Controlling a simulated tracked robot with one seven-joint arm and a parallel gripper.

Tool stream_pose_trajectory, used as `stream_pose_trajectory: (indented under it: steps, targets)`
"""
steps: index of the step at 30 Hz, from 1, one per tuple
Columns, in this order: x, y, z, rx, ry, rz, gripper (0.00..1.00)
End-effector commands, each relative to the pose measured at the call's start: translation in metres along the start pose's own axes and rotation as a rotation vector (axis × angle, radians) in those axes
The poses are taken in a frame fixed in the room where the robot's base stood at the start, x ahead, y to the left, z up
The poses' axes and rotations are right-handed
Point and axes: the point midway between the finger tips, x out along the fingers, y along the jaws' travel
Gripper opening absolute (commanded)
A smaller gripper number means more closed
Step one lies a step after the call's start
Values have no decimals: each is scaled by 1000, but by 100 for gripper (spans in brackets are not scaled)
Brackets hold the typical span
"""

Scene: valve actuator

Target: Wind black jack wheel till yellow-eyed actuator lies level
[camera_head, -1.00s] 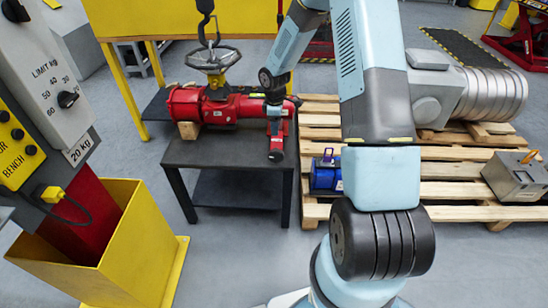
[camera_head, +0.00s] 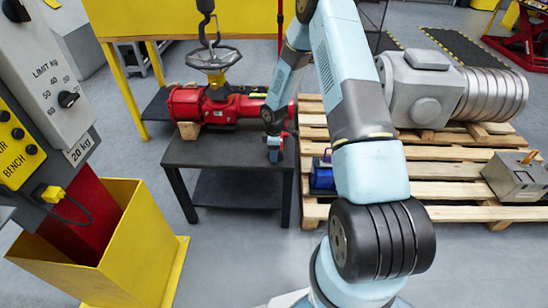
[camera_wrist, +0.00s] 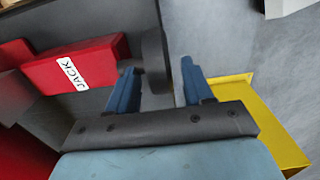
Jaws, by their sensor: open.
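The red actuator (camera_head: 236,108) with its yellow eye (camera_head: 218,86) lies along the black bench (camera_head: 215,148). Its left end is by a wooden block; I cannot tell whether it is exactly level. In the wrist view the red jack (camera_wrist: 75,65) carries a white JACK label. The black jack wheel (camera_wrist: 156,62) shows nearly edge-on between my two blue fingers, nearer the left one. My gripper (camera_wrist: 160,78) is open around the wheel, with a gap to the right finger. In the head view my gripper (camera_head: 275,148) is at the bench's right end and largely hides the jack.
A hook (camera_head: 207,20) hangs above the actuator's grey handwheel (camera_head: 214,58). A pallet (camera_head: 450,188) with a blue box (camera_head: 321,174) stands right of the bench. A yellow bin (camera_head: 130,230) and a control panel (camera_head: 45,100) stand at left. Floor before the bench is clear.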

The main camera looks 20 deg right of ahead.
Motion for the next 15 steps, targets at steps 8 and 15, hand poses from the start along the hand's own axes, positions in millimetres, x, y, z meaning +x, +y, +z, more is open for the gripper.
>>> stream_pose_trajectory:
  steps: [8, 15]
  targets:
    - [28, 0, 0, -1, 0, -1, 51]
    - [31, 0, 1, 0, 0, 1, 51]
